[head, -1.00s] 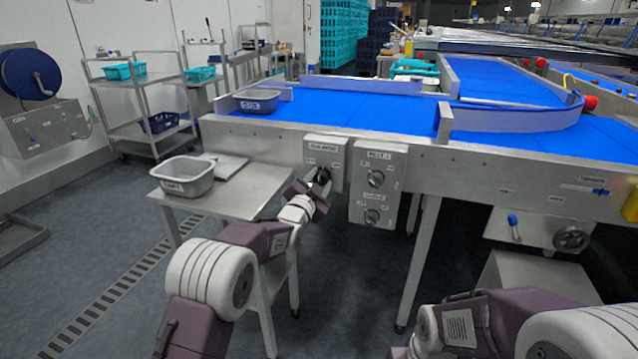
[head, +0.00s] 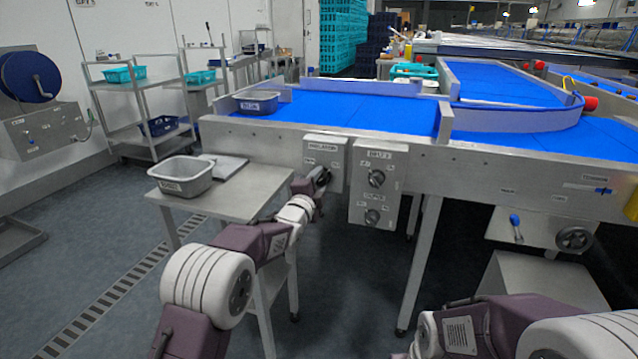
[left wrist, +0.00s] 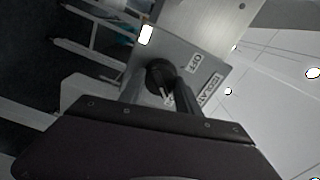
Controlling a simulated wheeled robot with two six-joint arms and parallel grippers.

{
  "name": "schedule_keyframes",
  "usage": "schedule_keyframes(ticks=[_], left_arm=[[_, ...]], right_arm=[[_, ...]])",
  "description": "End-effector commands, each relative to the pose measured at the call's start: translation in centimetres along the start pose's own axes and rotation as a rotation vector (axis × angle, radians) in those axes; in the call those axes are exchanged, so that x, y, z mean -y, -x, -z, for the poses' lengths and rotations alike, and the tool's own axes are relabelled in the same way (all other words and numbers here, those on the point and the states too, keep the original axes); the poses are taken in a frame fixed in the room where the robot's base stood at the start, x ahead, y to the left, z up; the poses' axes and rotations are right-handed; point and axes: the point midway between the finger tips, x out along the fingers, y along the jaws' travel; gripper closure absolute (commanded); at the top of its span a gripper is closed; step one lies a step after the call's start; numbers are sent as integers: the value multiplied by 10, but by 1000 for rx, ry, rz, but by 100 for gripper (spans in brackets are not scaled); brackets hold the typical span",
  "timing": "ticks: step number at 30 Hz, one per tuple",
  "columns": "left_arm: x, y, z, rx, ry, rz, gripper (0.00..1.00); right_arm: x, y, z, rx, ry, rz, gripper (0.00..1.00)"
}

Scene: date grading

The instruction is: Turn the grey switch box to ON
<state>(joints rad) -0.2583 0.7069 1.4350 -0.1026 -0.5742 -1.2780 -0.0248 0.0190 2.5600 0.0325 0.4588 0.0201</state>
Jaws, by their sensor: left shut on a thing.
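The grey switch box (head: 338,151), labelled isolator, hangs on the front side of the conveyor frame. It also shows in the left wrist view (left wrist: 184,52), with an OFF label (left wrist: 194,63) and part of the isolator label. My left gripper (head: 322,178) is at the lower part of the box, shut on its black knob (left wrist: 158,76). The gripper hides most of the knob in the head view, and I cannot read the knob's exact setting. My right gripper is out of view; only my right arm shows at the lower right.
A second grey box (head: 393,188) with two knobs hangs close to the right of the switch box. A steel side table (head: 248,186) with a grey tub (head: 181,171) stands to the left. The conveyor (head: 350,111) runs behind.

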Motion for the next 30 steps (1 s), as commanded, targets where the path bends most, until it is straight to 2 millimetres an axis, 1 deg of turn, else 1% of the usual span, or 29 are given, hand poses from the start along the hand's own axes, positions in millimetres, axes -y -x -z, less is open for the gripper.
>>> schedule_keyframes(ticks=[17,18,19,20,30], left_arm=[[-2,0,0,-1,-28,-3,100],[-2,0,0,-1,-28,-3,50],[-2,0,0,-1,-28,-3,41],[-2,0,0,-1,-27,-3,39],[0,2,0,0,-26,-2,39]], right_arm=[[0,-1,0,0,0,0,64],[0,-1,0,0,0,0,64],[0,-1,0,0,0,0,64],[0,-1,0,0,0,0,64],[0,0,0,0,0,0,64]])
